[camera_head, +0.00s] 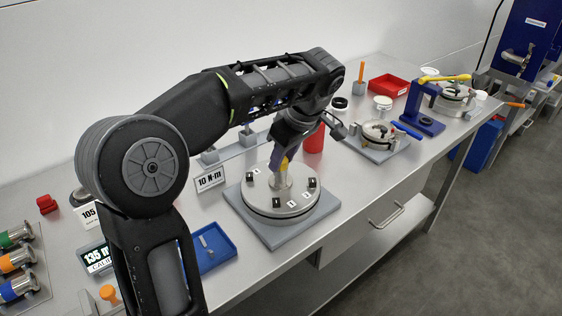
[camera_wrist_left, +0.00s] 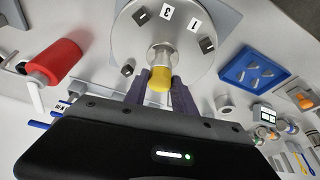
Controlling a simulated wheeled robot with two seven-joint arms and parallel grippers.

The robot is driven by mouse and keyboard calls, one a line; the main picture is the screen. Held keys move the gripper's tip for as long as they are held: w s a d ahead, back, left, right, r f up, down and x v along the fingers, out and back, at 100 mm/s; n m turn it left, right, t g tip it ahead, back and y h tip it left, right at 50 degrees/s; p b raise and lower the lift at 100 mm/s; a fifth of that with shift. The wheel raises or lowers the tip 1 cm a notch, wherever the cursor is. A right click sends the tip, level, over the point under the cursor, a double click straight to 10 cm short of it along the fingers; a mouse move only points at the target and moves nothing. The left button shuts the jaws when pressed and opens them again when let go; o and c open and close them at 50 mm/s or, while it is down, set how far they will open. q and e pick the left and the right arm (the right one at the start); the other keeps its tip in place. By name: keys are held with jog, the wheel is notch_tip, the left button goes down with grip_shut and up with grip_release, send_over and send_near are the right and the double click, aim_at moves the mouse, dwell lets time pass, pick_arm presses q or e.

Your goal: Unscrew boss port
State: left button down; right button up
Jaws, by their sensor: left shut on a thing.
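A round metal plate (camera_head: 272,208) lies on a grey square base (camera_head: 262,230) at the middle of the bench. Several dark clamps and number labels sit around its rim. The boss port (camera_head: 281,184), a short metal stub with a yellow end, stands at the plate's centre. It also shows in the left wrist view, with its yellow end (camera_wrist_left: 159,80) between the fingers. My left gripper (camera_head: 286,162) reaches down over the plate and is shut on the boss port. The fingers (camera_wrist_left: 160,92) hide part of its sides. My right gripper is not in view.
A red cylinder (camera_head: 314,139) stands close behind the plate. A blue tray (camera_head: 212,248) with small parts lies to its left, near a "10 N·m" sign (camera_head: 210,179). A second clamped lid assembly (camera_head: 378,131) is at the right. Bare bench lies in front of the plate.

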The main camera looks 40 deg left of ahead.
pick_arm(q)
jog(key=shift+r+n+p, duration=0.25)
jog(key=shift+n+p, duration=0.35)
jog(key=shift+p, duration=0.2)
jog(key=shift+f+n+g+p, duration=0.2)
jog(key=shift+n+g+p, duration=0.1)
jog(key=shift+n, duration=0.1)
jog(key=shift+f, duration=0.1)
jog(key=c, duration=1.3)
grip_release()
jog(key=shift+c, duration=0.2)
